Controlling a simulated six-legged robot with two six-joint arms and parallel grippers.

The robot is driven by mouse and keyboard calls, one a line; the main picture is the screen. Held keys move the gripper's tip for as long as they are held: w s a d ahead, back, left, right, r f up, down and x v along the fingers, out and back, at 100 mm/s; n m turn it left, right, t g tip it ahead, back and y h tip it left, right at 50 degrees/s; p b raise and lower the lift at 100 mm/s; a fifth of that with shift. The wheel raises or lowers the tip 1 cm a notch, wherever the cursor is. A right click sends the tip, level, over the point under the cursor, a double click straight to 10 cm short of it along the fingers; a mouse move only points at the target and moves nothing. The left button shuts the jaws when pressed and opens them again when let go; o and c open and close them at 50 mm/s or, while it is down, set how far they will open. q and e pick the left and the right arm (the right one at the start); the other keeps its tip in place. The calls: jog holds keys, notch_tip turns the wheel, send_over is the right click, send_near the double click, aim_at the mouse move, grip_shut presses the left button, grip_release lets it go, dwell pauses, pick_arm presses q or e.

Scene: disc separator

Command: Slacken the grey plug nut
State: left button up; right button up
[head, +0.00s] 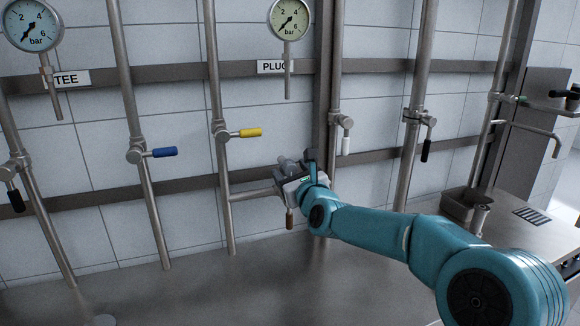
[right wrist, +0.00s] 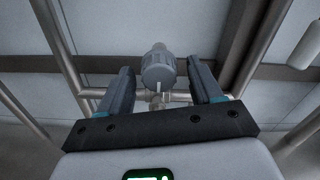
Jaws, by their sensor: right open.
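The grey plug nut (right wrist: 158,72) is a ribbed, rounded cap in the right wrist view. It sits above a pipe fitting, between and a little beyond my open fingers. My right gripper (right wrist: 160,88) has one dark finger on each side of it, with a visible gap on both sides. In the head view my right gripper (head: 298,168) is at the end of the horizontal pipe branch, and a grey part that looks like the nut (head: 286,164) shows beside its fingers. The gripper hides most of the fitting. A PLUG sign (head: 272,67) is above. My left gripper is not in view.
A brown handle (head: 289,219) hangs just below my right gripper. A yellow-handled valve (head: 249,133) and a blue-handled valve (head: 164,153) are to the left. A white-handled valve (head: 346,145) is close on the right. Vertical pipes and wall rails stand behind.

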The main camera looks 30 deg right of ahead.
jog(key=shift+w+d, duration=0.15)
jog(key=shift+w, duration=0.35)
jog(key=c, duration=1)
jog(key=shift+c, duration=0.2)
